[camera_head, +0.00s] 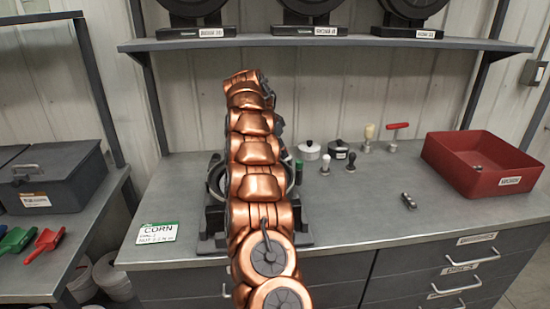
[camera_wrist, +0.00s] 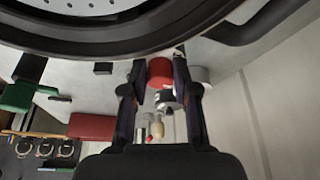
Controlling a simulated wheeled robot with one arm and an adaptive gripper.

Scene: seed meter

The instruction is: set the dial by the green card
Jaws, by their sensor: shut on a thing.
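The green-topped card (camera_head: 158,233) lies on the bench at the left front and reads CORN, with smaller lines too fine to read. The seed meter (camera_head: 212,243) stands on the bench behind my arm, which hides most of it. Its large dark ring (camera_wrist: 110,45) crosses the top of the wrist view. My gripper (camera_wrist: 160,66) is at the meter, its two dark fingers closed on either side of a red knob (camera_wrist: 160,73), which seems to be the dial. Any scale or pointer on it is not visible. The head view hides the gripper behind my arm.
Behind and right of the meter stand pots (camera_head: 309,150), small knobbed tools (camera_head: 351,162) and a red-handled tool (camera_head: 397,132). A red bin (camera_head: 480,165) sits at the right. A shelf (camera_head: 330,43) with spare meters runs above. The front right bench is mostly clear.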

